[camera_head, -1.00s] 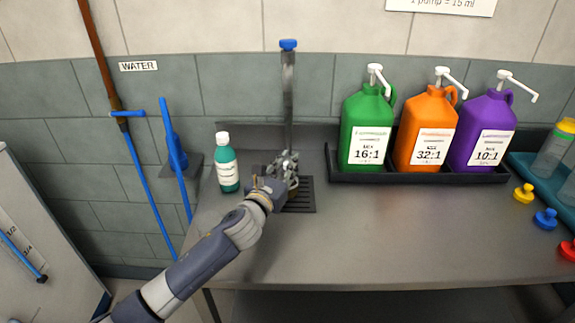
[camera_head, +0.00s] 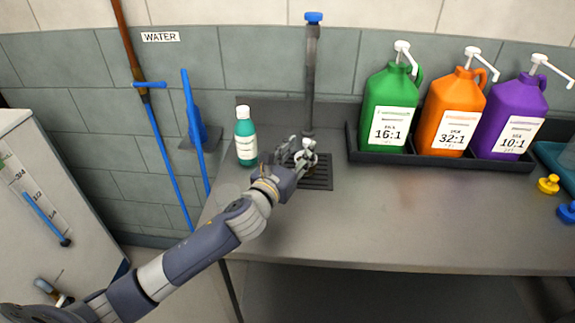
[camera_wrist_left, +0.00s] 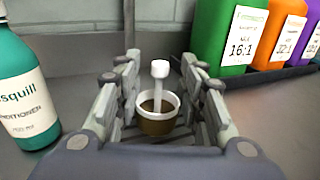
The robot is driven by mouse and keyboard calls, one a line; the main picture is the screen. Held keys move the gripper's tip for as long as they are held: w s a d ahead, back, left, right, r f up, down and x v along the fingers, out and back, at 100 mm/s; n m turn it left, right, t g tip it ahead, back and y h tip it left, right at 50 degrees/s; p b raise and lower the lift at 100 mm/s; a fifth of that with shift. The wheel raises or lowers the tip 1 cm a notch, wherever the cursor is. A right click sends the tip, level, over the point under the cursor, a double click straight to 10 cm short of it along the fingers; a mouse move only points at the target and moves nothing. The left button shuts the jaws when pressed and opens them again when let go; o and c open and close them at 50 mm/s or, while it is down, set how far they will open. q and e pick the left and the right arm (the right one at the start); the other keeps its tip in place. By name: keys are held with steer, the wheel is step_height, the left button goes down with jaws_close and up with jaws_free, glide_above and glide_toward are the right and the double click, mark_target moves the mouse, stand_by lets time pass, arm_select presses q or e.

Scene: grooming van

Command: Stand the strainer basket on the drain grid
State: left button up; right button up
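The strainer basket, a small brownish cup with a white rim and a white knobbed stem (camera_wrist_left: 158,112), stands upright between my left gripper's fingers in the left wrist view. Dark slats of the drain grid (camera_wrist_left: 180,138) show around its foot, and it appears to rest on them. In the head view the drain grid (camera_head: 318,181) lies on the counter below the upright metal pipe, and the basket is mostly hidden by the fingers. My left gripper (camera_head: 300,152) is low over the grid. Its fingers (camera_wrist_left: 163,90) are apart, with gaps to the basket on both sides. My right gripper is not in view.
A teal bottle (camera_head: 246,138) stands just left of the grid, close to my left gripper. The metal pipe (camera_head: 311,85) rises behind it. Green, orange and purple jugs stand in a black tray (camera_head: 430,160) at right. The counter (camera_head: 400,215) in front is clear.

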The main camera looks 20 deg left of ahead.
arm_select(q)
steer(key=s, duration=0.7)
steer(key=shift+a+b, duration=0.3)
steer(key=shift+a, duration=0.05)
stand_by(0.5)
